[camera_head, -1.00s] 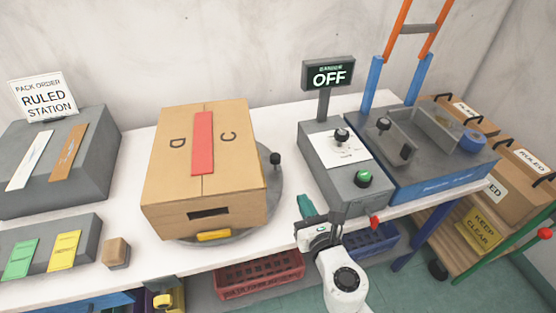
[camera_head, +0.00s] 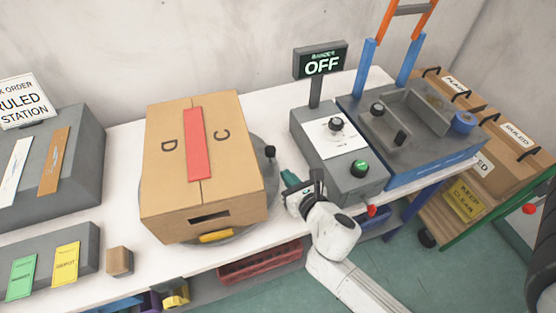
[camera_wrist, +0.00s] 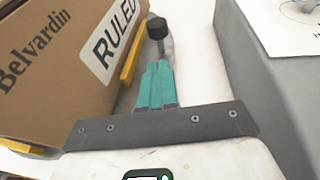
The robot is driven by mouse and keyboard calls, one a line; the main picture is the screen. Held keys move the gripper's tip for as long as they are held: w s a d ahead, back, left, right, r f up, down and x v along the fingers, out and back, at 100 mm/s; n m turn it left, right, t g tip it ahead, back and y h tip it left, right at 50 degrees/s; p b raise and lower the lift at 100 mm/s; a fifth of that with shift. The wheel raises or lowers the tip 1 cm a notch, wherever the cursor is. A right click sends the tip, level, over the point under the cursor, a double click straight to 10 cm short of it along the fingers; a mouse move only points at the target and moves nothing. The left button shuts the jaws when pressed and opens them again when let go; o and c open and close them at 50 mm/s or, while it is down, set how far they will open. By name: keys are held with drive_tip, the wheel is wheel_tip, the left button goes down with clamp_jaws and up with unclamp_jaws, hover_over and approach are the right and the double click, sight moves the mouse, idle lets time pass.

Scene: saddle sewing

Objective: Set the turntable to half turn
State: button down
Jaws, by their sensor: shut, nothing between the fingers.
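The round grey turntable (camera_head: 262,222) lies on the white bench under a large cardboard box (camera_head: 160,185) marked D and C with a red strip on top. A black knob on a post (camera_head: 270,152) stands at the turntable's right rim. A yellow tab (camera_head: 216,237) shows at its front rim. My gripper (camera_head: 289,178) is shut and empty, low over the bench to the right of the turntable. In the wrist view its teal fingers (camera_wrist: 156,84) point at the knob (camera_wrist: 157,28), apart from it. The box's side there carries a RULED label.
A grey control box (camera_head: 340,170) with a green button and an OFF sign (camera_head: 321,63) stands close on my gripper's right. A blue-based machine (camera_head: 410,140) is beyond it. A wooden block (camera_head: 119,261) lies front left.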

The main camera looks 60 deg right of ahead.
sight(278, 173)
drive_tip(key=shift+r+p+x, duration=0.2)
drive_tip(key=shift+p+x, duration=0.05)
drive_tip(key=shift+x, duration=0.75)
drive_tip(key=shift+r+p+x, duration=0.15)
drive_tip(key=shift+p+x, duration=0.05)
drive_tip(key=shift+x, duration=0.8)
drive_tip(key=shift+r+p+x, duration=0.2)
drive_tip(key=shift+p+x, duration=0.05)
drive_tip(key=shift+x, duration=0.7)
drive_tip(key=shift+w+d, duration=0.2)
drive_tip(key=shift+w, duration=0.05)
